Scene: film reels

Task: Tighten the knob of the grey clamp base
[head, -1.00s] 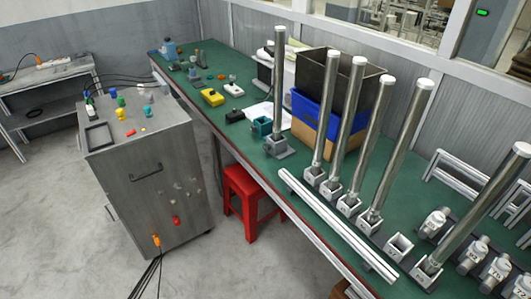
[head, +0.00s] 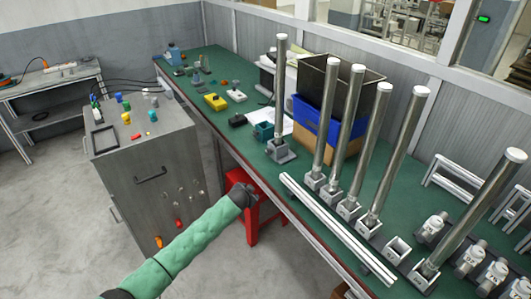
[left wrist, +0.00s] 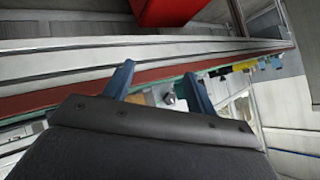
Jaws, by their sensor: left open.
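A grey clamp base (head: 280,153) stands on the green bench and holds an upright metal tube (head: 281,90). More grey clamp bases with tubes, such as this one (head: 315,181), stand in a row to its right. I cannot make out the knobs in the head view. My left gripper (head: 246,192) is in front of the bench edge, below and left of the grey base and apart from it. In the left wrist view its two blue fingers (left wrist: 160,84) are spread and empty. A small metallic piece shows beyond them, too small to identify. My right gripper is not in view.
Long aluminium profiles (head: 335,228) lie along the bench's front edge. A teal part (head: 264,131) sits just behind the grey base. A red stool (head: 262,218) stands below the bench edge. A grey cabinet (head: 150,170) is at the left.

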